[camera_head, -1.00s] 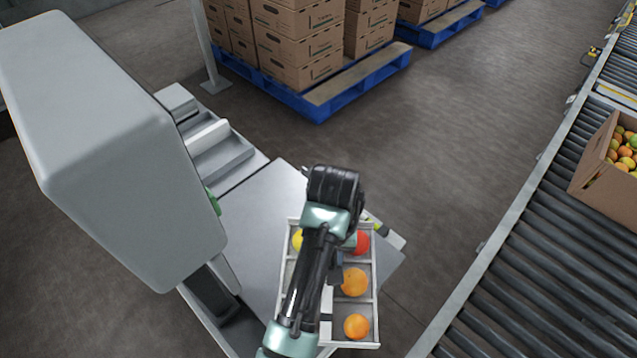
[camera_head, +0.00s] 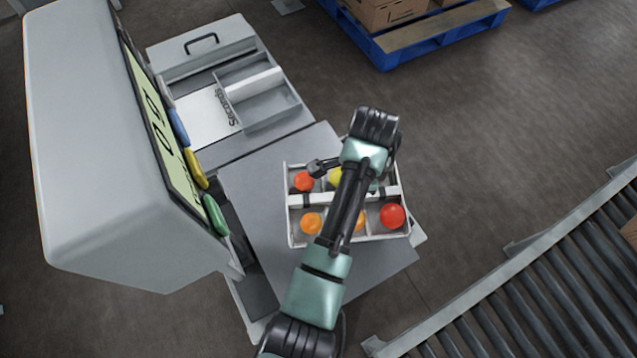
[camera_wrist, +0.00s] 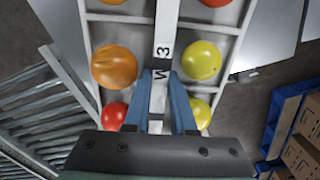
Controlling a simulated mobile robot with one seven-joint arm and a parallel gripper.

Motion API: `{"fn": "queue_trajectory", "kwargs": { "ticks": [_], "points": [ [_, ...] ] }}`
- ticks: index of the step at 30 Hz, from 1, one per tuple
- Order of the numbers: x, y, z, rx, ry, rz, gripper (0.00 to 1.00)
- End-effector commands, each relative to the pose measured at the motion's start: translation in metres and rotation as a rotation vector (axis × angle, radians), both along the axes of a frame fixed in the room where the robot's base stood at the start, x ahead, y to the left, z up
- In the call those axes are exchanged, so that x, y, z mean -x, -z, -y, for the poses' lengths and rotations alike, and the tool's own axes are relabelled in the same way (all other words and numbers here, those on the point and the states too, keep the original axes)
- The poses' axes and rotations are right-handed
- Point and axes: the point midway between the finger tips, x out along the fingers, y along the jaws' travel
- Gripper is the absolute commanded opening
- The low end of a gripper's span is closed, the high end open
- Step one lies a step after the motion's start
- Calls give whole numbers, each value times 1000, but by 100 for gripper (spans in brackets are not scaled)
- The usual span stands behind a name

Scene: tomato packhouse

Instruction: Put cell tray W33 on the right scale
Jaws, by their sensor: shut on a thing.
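Cell tray W33 (camera_head: 288,222) is a white compartment tray with red, orange and yellow fruit. In the wrist view its middle bar (camera_wrist: 166,25) bears "W" and "3"; the rest of the label is hidden. My gripper (camera_wrist: 160,88) is shut on this bar, with a blue finger on each side. In the head view my arm covers the tray's middle. The tray appears over the grey plate of a scale (camera_head: 250,175), near its right edge. I cannot tell whether it touches the plate. The scale's display (camera_head: 160,115) stands at left, seen obliquely.
A bin marked "Seconds" (camera_head: 255,95) lies behind the plate. The big grey display housing (camera_head: 95,150) rises close at left. A roller conveyor (camera_head: 540,290) runs at lower right. A blue pallet with cartons (camera_head: 420,45) stands at the back. Floor between is clear.

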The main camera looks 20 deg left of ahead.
Motion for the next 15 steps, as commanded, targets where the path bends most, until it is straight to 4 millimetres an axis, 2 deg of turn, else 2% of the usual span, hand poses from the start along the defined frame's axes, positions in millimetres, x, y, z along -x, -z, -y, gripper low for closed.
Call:
{"fn": "queue_trajectory", "kwargs": {
  "ticks": [1, 15],
  "points": [
    [2, -10, -4, 1, 62, 0, 0],
    [33, -27, -44, 1, 698, 0, 0]
  ]
}}
